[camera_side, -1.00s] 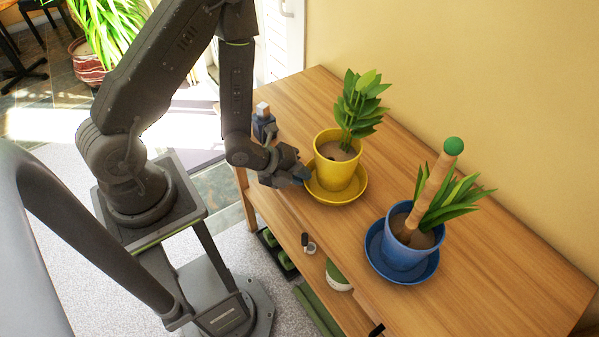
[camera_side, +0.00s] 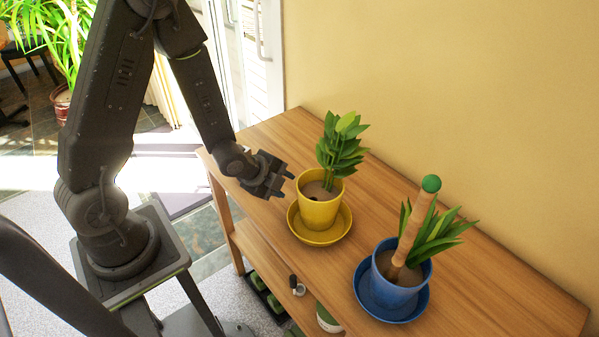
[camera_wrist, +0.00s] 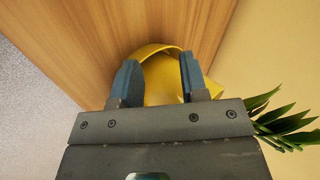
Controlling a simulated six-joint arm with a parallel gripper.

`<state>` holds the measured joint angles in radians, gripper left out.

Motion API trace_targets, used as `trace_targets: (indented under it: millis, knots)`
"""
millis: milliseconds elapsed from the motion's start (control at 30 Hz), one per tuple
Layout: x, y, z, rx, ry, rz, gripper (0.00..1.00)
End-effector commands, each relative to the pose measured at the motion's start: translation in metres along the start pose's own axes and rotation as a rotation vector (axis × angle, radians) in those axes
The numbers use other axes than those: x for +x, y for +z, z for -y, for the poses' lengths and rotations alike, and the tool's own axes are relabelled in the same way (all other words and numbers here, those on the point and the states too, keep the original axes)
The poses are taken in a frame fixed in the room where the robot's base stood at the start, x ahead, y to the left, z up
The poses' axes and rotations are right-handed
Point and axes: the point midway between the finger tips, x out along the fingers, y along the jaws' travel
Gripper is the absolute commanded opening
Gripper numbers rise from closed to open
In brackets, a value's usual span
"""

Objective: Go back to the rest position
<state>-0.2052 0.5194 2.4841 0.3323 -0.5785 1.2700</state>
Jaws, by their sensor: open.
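My gripper (camera_side: 284,182) is open and empty, above the table to the left of the yellow pot (camera_side: 320,211). The yellow pot holds soil and a leafy green plant (camera_side: 342,148) and stands upright in a yellow saucer (camera_side: 301,231). In the wrist view the yellow pot (camera_wrist: 163,82) shows beyond and between my open blue-grey fingers (camera_wrist: 158,78), with nothing clamped between them. My gripper covers part of the pot there. The plant's leaves (camera_wrist: 285,126) show at the right of that view.
A blue pot (camera_side: 396,283) stands in a blue saucer (camera_side: 362,291), with a plant and a tilted wooden stake (camera_side: 414,232) with a green top. The wooden table (camera_side: 480,270) meets a yellow wall (camera_side: 450,90). Several items lie on the lower shelf (camera_side: 262,258).

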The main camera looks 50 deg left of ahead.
Motion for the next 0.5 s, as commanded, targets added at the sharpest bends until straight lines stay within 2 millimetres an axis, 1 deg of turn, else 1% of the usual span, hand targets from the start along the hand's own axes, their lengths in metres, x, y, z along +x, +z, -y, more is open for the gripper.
trace_targets:
  millis: [33, 167, 200, 267, 333, 467, 500]
  knots:
    - [-0.012, -0.002, 0.016, -0.053, -0.008, 0.02, 0.4]
    - [-0.045, -0.008, 0.043, -0.239, 0.003, 0.078, 0.4]
    - [-0.057, -0.01, 0.05, -0.3, 0.005, 0.094, 0.4]
    - [-0.075, -0.014, 0.058, -0.395, 0.009, 0.116, 0.4]
    - [-0.098, -0.019, 0.067, -0.508, 0.01, 0.137, 0.4]
    - [-0.143, -0.029, 0.075, -0.725, 0.016, 0.167, 0.4]
    - [-0.158, -0.033, 0.075, -0.791, 0.02, 0.174, 0.4]
